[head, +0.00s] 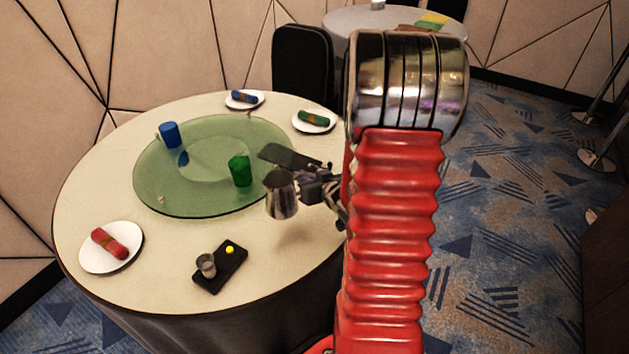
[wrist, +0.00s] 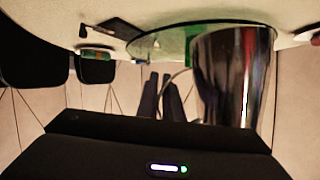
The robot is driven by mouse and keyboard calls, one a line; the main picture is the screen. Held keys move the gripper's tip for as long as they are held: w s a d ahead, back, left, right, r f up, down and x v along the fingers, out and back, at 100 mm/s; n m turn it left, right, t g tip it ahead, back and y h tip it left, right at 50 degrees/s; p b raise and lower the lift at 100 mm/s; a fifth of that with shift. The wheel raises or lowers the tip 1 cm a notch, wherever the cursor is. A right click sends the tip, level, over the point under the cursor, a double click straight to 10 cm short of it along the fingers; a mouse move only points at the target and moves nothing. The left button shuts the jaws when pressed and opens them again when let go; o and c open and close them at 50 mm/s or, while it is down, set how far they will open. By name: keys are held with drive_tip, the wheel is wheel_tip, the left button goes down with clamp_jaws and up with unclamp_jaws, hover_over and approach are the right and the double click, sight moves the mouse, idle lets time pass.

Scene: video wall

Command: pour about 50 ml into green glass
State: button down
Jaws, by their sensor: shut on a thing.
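The green glass (head: 240,171) stands upright on the round green glass turntable (head: 160,197). My gripper (head: 318,188) is shut on a shiny metal jug (head: 281,197), apparently by its handle. The jug is roughly upright, held above the table to the right of and nearer than the green glass, apart from it. In the wrist view, the jug (wrist: 222,80) is in front of the turntable and hides part of the green behind it. My gripper's fingers (wrist: 163,98) are by its handle. The jug's contents are hidden.
A blue glass (head: 169,134) stands on the turntable. A black tray (head: 221,268) with a small cup and yellow ball lies near the front edge. Plates with red (head: 109,243), blue (head: 244,96) and green (head: 313,118) rolls sit around the round table (head: 85,190).

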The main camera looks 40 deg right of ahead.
drive_tip(key=w+a+r, duration=0.2)
drive_tip(key=w+a, duration=0.1)
drive_tip(key=a, duration=0.6)
drive_tip(key=w+a+r+n+y, duration=0.1)
drive_tip(key=w+a, duration=0.3)
drive_tip(key=a, duration=0.6)
drive_tip(key=w+a+r, duration=0.3)
drive_tip(key=a+r, duration=0.1)
drive_tip(key=a, duration=0.5)
drive_tip(key=shift+w+a+y, duration=0.2)
drive_tip(key=shift+w+y, duration=0.2)
drive_tip(key=shift+s, duration=0.15)
